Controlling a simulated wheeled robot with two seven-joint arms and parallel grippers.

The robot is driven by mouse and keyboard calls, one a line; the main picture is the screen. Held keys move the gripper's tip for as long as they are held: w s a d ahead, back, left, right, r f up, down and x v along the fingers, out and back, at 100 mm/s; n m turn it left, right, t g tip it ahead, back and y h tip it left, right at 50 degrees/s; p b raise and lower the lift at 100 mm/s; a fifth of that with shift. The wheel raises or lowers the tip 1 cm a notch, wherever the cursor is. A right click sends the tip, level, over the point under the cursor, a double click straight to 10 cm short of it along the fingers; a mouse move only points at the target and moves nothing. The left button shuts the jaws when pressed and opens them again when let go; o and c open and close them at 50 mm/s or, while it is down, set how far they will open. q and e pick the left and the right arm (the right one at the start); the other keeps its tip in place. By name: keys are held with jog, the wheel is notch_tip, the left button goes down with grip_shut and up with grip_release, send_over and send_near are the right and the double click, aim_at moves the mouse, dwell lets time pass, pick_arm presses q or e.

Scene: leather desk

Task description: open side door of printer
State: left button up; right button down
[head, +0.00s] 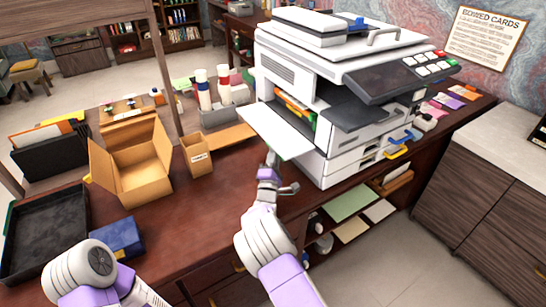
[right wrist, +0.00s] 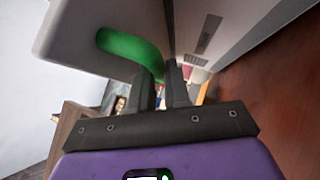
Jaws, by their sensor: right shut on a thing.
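The white and grey printer (head: 345,95) stands on the desk. Its side door (head: 275,130) is a white panel that sticks out from the printer's left side, with the inside showing behind it. My right gripper (head: 272,160) is at the door's lower edge. In the right wrist view, the door's green handle (right wrist: 132,46) runs to the fingertips of my right gripper (right wrist: 168,84), which is shut on it. The handle is hidden in the head view. My left arm is at the bottom left, with its gripper out of sight.
An open cardboard box (head: 135,165), a small carton (head: 197,153) and a black tray (head: 45,230) stand to the left on the desk. A blue box (head: 117,238) is beside the tray. Bare desk lies between the carton and my right arm.

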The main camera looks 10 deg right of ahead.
jog(key=shift+d+r+h, duration=0.15)
jog(key=shift+d+h, duration=0.25)
jog(key=shift+d, duration=0.5)
jog(key=c, duration=1.5)
grip_release()
jog(key=shift+m, duration=0.3)
jog(key=shift+c, duration=0.2)
jog(key=o, duration=0.4)
jog(key=shift+w+d+f, duration=0.2)
jog(key=shift+d+f, duration=0.1)
jog(key=shift+o, duration=0.2)
jog(key=shift+a+y, duration=0.3)
jog(key=shift+a, duration=0.1)
jog(key=shift+s+a+f, duration=0.15)
jog(key=shift+s+a, duration=0.05)
jog(key=shift+s, duration=0.1)
jog(key=p+v, duration=0.1)
jog(key=v, duration=0.6)
jog(key=shift+d+p, duration=0.1)
jog(key=shift+p, duration=0.25)
